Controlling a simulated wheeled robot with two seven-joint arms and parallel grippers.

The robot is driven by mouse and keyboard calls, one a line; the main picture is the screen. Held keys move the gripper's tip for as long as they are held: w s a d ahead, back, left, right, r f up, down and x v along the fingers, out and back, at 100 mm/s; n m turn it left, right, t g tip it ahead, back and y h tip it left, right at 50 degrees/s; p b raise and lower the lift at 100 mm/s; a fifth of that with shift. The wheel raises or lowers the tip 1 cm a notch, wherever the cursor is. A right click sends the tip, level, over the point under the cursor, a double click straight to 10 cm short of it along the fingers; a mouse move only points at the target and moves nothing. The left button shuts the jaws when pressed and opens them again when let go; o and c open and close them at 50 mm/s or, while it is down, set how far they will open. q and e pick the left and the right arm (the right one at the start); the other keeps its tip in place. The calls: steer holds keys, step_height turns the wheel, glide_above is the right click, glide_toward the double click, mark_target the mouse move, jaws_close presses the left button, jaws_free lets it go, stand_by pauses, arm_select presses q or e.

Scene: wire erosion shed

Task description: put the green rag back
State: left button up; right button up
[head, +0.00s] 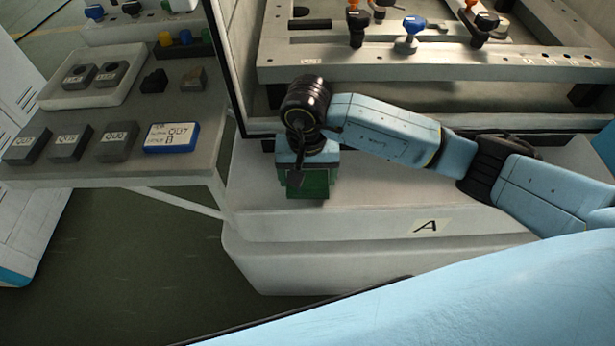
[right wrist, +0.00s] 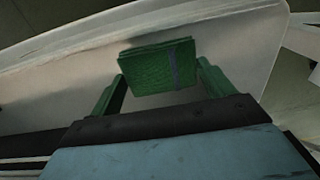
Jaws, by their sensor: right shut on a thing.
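The green rag (right wrist: 158,68) is a folded, textured block with a dark band down one side. It sits between the two green fingers of my right gripper (right wrist: 162,92), which is shut on it. In the head view the right gripper (head: 306,184) points down over the pale machine ledge (head: 340,222), near the ledge's left end. The green rag (head: 318,186) shows there only partly, hard to tell apart from the fingers. Whether it touches the ledge I cannot tell. My left gripper is not in view.
The ledge carries an "A" label (head: 431,227). At left, a grey table (head: 190,172) holds labelled grey blocks (head: 117,141), a blue-edged card (head: 171,137) and a pale tray (head: 52,98). The machine frame (head: 430,68) with clamps stands behind my arm. The ledge right of the gripper is clear.

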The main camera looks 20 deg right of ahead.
step_height(320, 180, down, 2)
steer(key=shift+f, duration=0.2)
steer(key=shift+w+a, duration=0.1)
steer(key=shift+a, duration=0.05)
steer(key=shift+w+a+f, duration=0.1)
steer(key=shift+a+f, duration=0.05)
steer(key=shift+a, duration=0.15)
steer(key=o, duration=0.8)
steer(key=shift+a, duration=0.15)
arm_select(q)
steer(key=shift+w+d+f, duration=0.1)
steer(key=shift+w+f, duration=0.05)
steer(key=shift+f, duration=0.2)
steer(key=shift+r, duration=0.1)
arm_select(e)
steer(key=shift+r, duration=0.2)
